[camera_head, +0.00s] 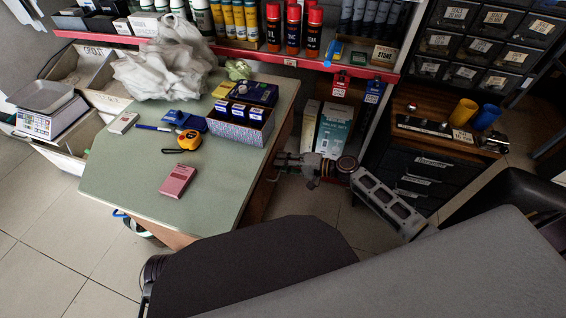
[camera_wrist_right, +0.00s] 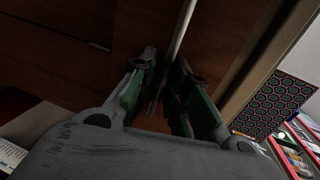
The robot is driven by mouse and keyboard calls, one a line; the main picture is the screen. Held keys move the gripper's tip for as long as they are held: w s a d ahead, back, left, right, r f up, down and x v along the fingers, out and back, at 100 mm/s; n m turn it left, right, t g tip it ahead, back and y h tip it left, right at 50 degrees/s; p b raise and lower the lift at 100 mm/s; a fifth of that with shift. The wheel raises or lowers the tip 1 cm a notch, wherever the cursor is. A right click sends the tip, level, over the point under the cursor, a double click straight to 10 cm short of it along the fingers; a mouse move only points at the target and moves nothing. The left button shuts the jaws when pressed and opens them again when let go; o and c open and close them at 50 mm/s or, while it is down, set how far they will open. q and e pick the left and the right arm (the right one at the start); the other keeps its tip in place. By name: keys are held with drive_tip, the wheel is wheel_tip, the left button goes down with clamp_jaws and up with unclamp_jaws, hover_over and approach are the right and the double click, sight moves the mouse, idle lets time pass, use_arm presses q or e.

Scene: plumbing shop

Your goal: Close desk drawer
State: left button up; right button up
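The desk (camera_head: 150,195) has a pale green top and a brown wooden front on its right side, mostly in shadow. My right gripper (camera_head: 281,163) is beside that front, just below the top's edge. In the right wrist view the fingers (camera_wrist_right: 166,62) are close together with a narrow gap between them. A thin pale upright bar or edge (camera_wrist_right: 185,25) passes between or just behind the fingertips; I cannot tell if they touch it. Brown wooden panels (camera_wrist_right: 55,40) with a small metal handle (camera_wrist_right: 99,46) lie ahead. How far any drawer stands out is unclear. My left gripper is not in view.
A dark drawer cabinet (camera_head: 425,168) stands to the right. Red-edged shelves (camera_head: 300,62) run behind. Floor tiles (camera_head: 40,255) are clear at the left.

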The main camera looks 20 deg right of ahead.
clamp_jaws()
drive_tip(key=x, duration=0.3)
drive_tip(key=r+x, duration=0.1)
drive_tip(key=x, duration=0.2)
drive_tip(key=b+x, duration=0.1)
drive_tip(key=x, duration=0.2)
drive_tip(key=shift+w+a+r, duration=0.2)
drive_tip(key=shift+a+r, duration=0.05)
drive_tip(key=shift+r, duration=0.05)
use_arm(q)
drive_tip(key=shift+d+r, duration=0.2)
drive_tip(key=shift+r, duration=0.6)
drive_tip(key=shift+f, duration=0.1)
use_arm(e)
drive_tip(key=shift+a+r, duration=0.1)
unclamp_jaws()
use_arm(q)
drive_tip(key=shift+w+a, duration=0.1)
